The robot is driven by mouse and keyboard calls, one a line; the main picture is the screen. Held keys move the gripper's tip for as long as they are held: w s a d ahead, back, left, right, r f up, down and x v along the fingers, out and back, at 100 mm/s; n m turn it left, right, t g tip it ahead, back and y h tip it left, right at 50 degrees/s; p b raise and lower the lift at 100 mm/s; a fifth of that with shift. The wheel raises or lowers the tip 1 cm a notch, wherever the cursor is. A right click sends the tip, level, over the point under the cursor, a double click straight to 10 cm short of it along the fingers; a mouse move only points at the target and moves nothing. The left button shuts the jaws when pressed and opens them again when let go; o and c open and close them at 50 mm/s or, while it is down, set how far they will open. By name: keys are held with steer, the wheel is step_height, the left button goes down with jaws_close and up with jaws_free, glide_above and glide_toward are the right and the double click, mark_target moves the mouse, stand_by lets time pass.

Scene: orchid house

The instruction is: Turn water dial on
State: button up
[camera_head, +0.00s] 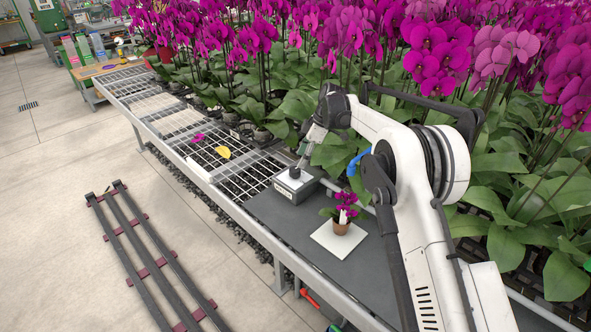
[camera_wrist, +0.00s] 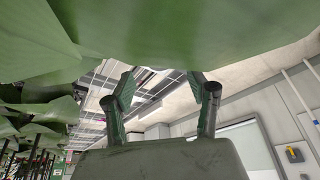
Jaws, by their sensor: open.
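A low grey box (camera_head: 297,190) with a pale top stands on the dark part of the bench; a small dark knob-like shape (camera_head: 294,173) shows on it. I cannot tell for sure whether this is the water dial. My gripper (camera_head: 302,155) hangs just above this box, pointing down and left, and its tips are too small to make out there. In the wrist view my gripper (camera_wrist: 163,88) has its two fingers spread wide, with nothing between them. A large green leaf (camera_wrist: 190,30) fills the top of that view, close to the fingers. No dial is clear there.
A small potted orchid (camera_head: 341,226) stands on a white square mat (camera_head: 322,242) in front of the box. Dense orchids and leaves (camera_head: 505,185) crowd the back. A blue object (camera_head: 358,163) is beside my arm. The wire bench (camera_head: 240,182) runs left with a yellow piece (camera_head: 223,152).

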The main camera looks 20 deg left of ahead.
mark_target(296, 169)
steer(key=shift+x, duration=3.05)
steer(key=c, duration=1.1)
steer(key=shift+c, duration=0.2)
